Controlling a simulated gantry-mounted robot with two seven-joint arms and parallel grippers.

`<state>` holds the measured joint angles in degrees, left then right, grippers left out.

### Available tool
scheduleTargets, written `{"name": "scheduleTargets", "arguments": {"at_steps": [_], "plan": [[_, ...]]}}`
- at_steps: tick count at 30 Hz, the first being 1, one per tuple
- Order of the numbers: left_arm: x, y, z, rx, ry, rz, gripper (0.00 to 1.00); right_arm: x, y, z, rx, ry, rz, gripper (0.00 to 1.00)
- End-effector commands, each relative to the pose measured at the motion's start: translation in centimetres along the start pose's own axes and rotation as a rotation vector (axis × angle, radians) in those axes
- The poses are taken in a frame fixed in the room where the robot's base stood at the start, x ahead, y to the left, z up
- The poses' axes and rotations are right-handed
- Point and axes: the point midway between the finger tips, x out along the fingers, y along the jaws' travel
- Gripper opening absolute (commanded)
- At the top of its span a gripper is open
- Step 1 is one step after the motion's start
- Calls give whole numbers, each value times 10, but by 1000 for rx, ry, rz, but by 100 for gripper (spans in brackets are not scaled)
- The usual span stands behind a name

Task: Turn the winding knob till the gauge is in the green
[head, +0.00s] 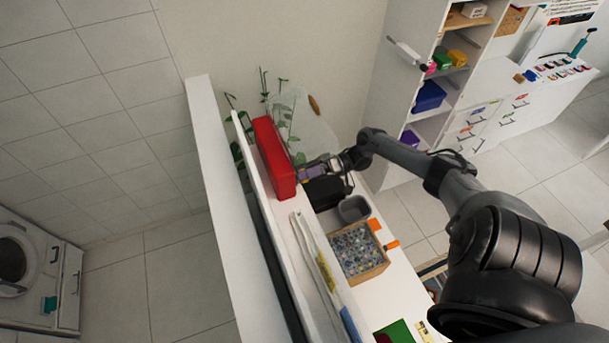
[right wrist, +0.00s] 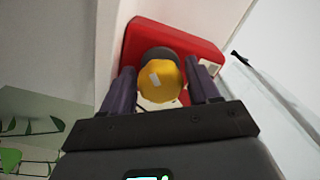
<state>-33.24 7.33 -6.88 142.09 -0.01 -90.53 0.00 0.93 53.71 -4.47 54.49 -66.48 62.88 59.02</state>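The winding knob (right wrist: 160,80) shows in the right wrist view as a round yellow cap with a small white mark and a dark grey part behind it. It sits on a red box (right wrist: 185,40), which the head view also shows as a long red box (head: 273,158). My right gripper (right wrist: 160,72) faces the box with its two purple fingers on either side of the knob, with narrow gaps visible. In the head view my right gripper (head: 305,172) is at the red box's right side. A pale patch beneath the knob is mostly hidden; no gauge reading shows. My left gripper is out of view.
Beside my right gripper stand a grey bin (head: 354,208) and a box of small grey pieces (head: 358,252). A leafy plant (head: 283,110) stands behind the red box. A white shelf unit (head: 398,98) with coloured boxes is at upper right. Floor at left is clear.

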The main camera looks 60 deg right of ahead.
Motion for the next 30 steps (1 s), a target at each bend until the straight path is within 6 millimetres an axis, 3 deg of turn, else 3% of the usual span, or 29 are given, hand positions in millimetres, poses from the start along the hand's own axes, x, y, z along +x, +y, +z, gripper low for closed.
{"name": "scheduleTargets", "arguments": {"at_steps": [14, 30], "plan": [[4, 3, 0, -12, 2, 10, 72, -6, 1, 0, -2, 1, 0, 72], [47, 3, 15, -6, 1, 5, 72, -88, 4, 2, -1, -2, 3, 72]]}}
